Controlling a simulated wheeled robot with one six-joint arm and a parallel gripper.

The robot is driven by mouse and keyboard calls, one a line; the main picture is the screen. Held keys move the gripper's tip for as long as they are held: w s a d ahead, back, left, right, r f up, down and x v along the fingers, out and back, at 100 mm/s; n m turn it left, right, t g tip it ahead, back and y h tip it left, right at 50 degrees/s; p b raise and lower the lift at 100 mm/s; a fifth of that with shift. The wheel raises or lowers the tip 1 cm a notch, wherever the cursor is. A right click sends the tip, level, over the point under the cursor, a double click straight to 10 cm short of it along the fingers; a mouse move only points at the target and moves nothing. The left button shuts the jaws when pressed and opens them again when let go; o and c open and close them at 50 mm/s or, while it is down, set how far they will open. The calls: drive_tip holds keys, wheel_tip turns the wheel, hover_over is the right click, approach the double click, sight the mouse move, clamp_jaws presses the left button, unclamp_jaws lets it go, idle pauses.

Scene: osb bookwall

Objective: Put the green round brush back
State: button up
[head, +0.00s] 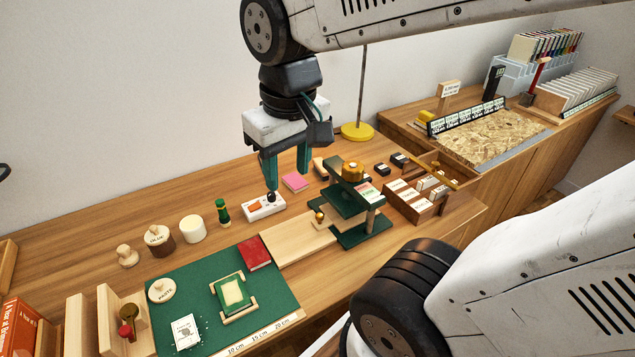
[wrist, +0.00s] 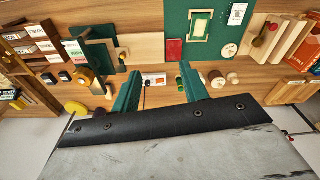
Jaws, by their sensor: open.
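The green round brush, as I take it, is the small upright dark-green piece (head: 222,211) with a pale band, standing on the wooden table between a cream cylinder and a white switch box. In the wrist view it shows small (wrist: 180,83), beside the right finger's tip. My gripper (head: 287,179) is open and empty, raised over the back of the table, to the right of the brush. In the wrist view its two teal fingers (wrist: 160,72) are spread apart with the white box beyond the gap. The place where the brush belongs cannot be told.
The white box (head: 264,207) has an orange switch and black knob. A cream cylinder (head: 192,229) and lidded paste jar (head: 159,241) stand left. A green press (head: 350,205) stands right, near a sectioned wooden box (head: 416,207). A green mat (head: 185,281) lies in front.

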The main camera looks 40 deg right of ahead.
drive_tip(key=s, duration=0.6)
drive_tip(key=shift+s+d, duration=0.15)
drive_tip(key=shift+s, duration=0.1)
